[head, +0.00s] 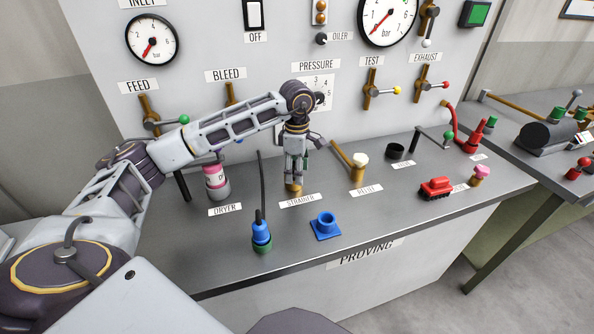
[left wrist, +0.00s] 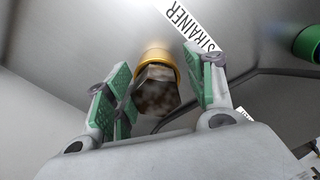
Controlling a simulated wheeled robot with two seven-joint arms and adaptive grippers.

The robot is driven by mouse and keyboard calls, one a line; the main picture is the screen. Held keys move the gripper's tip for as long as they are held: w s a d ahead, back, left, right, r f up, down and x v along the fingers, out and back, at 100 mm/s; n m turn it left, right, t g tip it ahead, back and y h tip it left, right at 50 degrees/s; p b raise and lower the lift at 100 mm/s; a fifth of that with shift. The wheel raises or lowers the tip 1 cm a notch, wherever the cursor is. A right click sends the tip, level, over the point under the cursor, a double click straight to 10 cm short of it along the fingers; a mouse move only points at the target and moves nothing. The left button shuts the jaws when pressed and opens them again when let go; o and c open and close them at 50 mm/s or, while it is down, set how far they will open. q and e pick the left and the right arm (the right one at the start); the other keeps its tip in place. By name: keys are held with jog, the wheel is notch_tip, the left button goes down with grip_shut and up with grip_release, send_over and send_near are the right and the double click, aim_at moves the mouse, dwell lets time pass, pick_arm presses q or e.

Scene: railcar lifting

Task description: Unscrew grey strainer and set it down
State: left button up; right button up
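The strainer is a mottled grey-brown faceted plug (left wrist: 157,92) seated in a brass ring (left wrist: 158,56) on the bench, seen in the left wrist view. In the head view only the brass fitting (head: 293,190) shows below my fingers, behind the STRAINER label (head: 300,200); the plug is hidden there. My left gripper (head: 294,173) points down over it. In the left wrist view its green-padded fingers (left wrist: 160,85) stand open on both sides of the plug, with small gaps visible. My right gripper is not in view.
A blue and green plug with a black cable (head: 261,236) and a blue socket block (head: 325,225) stand in front. A brass pillar with a cream top (head: 359,166) is to the right. The front bench edge has bare room.

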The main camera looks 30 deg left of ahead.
pick_arm(q)
jog(key=shift+m, duration=0.3)
jog(key=shift+a+m+b, duration=0.1)
jog(key=shift+m+b, duration=0.2)
jog(key=shift+m, duration=0.7)
jog(key=shift+m+b, duration=0.5)
jog(key=shift+m, duration=1.8)
jog(key=shift+m+b, duration=0.35)
jog(key=shift+m, duration=1.55)
jog(key=shift+m+b, duration=0.35)
jog(key=shift+m, duration=1.55)
jog(key=shift+c, duration=0.3)
jog(key=shift+s+r, duration=0.1)
jog(key=c, duration=0.8)
jog(key=shift+o, duration=0.2)
